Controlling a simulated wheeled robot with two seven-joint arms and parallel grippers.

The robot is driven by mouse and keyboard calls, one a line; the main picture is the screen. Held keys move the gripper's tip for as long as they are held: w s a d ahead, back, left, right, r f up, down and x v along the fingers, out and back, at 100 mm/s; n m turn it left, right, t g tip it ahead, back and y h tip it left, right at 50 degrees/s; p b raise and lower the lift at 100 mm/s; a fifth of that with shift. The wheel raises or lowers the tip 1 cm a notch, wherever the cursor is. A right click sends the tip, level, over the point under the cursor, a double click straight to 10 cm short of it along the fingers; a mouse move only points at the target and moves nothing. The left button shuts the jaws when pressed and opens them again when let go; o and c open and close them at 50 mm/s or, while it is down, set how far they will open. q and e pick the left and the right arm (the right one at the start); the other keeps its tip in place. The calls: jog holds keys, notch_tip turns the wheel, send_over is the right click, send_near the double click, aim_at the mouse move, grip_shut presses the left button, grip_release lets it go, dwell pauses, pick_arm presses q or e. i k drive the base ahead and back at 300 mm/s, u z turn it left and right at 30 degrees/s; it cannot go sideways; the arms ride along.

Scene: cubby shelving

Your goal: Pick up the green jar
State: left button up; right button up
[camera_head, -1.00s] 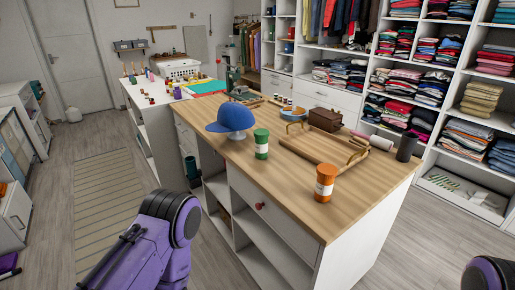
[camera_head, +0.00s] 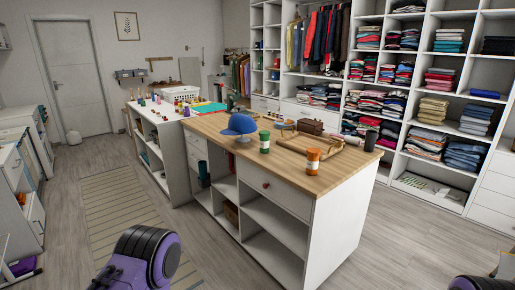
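The green jar (camera_head: 265,142) has a white label and stands upright on the wooden top of the island (camera_head: 345,167). It is close to the front-left edge, between the blue cap and an orange jar. Part of my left arm shows at the bottom left, well short of the island. Part of my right arm shows at the bottom right corner. Neither gripper can be seen.
A blue cap (camera_head: 239,125) sits behind the jar, and an orange jar (camera_head: 312,162) stands to its right. A wooden tray (camera_head: 296,145), brown box (camera_head: 310,126) and dark cup (camera_head: 370,141) are farther back. Clear floor lies before the island.

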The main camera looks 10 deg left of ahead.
aim_at(265, 142)
jog(key=u, duration=0.6)
jog(key=i, duration=0.75)
jog(key=u, duration=0.5)
jog(key=i, duration=0.85)
jog(key=z, duration=0.95)
jog(key=i, duration=0.65)
jog(key=z, duration=0.7)
